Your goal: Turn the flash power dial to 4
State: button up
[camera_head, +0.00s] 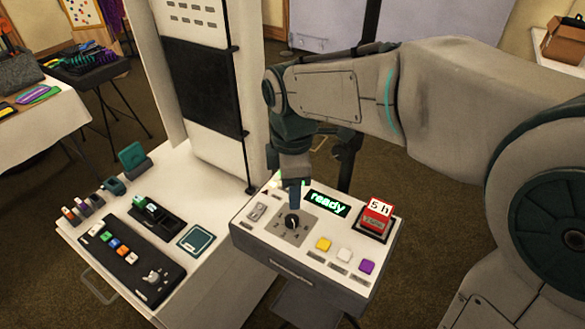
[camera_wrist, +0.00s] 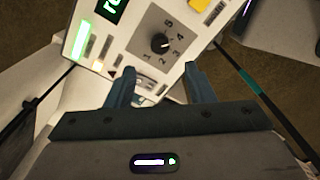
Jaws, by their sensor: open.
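The flash power dial (camera_head: 292,220) is a round black knob on a grey square plate on the white control box (camera_head: 262,239). My gripper (camera_head: 294,194) points down just behind and above the dial. In the wrist view my gripper (camera_wrist: 158,72) is open and empty, and the dial lies past the fingertips, not between them.
A white counter with a black button panel (camera_head: 120,256) stands to the left.

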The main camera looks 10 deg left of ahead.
jog(key=shift+r, duration=2.35)
jog(key=s+d+f+m+t, duration=0.1)
jog(key=s+d+f+m, duration=0.1)
jog(key=d+m, duration=0.5)
jog(key=s+d+f+m+t, duration=0.1)
jog(key=s+d+f+m, duration=0.1)
jog(key=d+m, duration=0.5)
jog(key=s+d+f+m+t, duration=0.1)
jog(key=s+d+f+m, duration=0.1)
jog(key=s+d+m, duration=0.2)
jog(key=d+m, duration=0.3)
jog(key=d, duration=0.1)
jog(key=shift+d, duration=0.15)
